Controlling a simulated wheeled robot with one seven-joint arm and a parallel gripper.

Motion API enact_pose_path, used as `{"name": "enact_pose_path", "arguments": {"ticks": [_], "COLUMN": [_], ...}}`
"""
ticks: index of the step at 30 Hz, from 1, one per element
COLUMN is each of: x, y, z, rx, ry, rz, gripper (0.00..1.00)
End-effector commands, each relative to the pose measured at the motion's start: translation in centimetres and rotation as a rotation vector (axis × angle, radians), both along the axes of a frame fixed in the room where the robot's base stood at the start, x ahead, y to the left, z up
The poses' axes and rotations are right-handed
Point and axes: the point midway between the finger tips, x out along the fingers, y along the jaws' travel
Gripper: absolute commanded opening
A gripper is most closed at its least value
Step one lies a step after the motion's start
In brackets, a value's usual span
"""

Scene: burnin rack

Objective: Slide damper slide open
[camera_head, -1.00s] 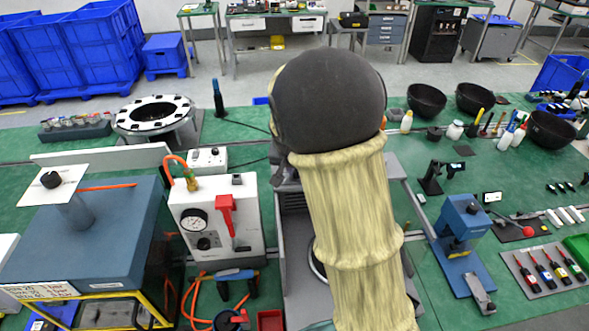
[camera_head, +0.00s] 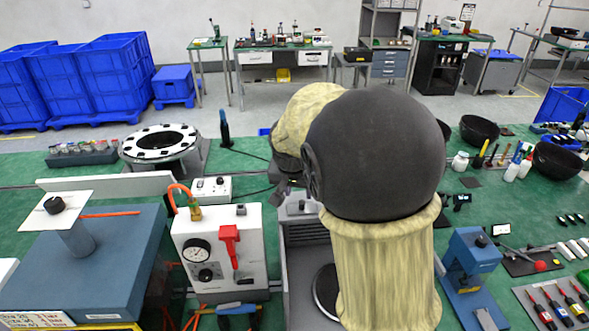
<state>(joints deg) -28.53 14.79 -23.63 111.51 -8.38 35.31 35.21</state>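My arm, with a dark round joint and a pale ribbed sleeve, fills the centre right of the view. My gripper is hidden behind it or out of view. A flat white plate (camera_head: 76,212) with a black knob (camera_head: 54,204) sits on top of a short blue-grey pipe (camera_head: 77,238), which rises from a blue box (camera_head: 120,262) at the left. This plate may be the damper slide, but I cannot tell for sure. No other slide shows clearly. Nothing of mine touches the plate.
A white gauge box (camera_head: 222,254) with a red lever (camera_head: 230,243) stands right of the blue box. A grey machine (camera_head: 303,255) is partly hidden by my arm. A blue press (camera_head: 470,262), black bowls (camera_head: 479,130) and tools crowd the green bench's right side.

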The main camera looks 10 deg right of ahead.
Motion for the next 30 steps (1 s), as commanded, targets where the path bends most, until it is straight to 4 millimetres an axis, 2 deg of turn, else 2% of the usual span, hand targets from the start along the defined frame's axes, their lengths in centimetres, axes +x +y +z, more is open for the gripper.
{"name": "enact_pose_path", "arguments": {"ticks": [9, 15, 21, 30], "x": [-2.2, -3.5, -4.0, -4.1], "y": [1.0, 1.5, 1.7, 1.7], "z": [5.9, 9.2, 10.5, 10.5], "rx": [0.003, 0.001, 0.001, 0.0], "ry": [-0.007, -0.004, 0.0, 0.001], "rz": [0.001, 0.002, 0.0, 0.001], "gripper": [0.37, 0.37, 0.37, 0.37]}}
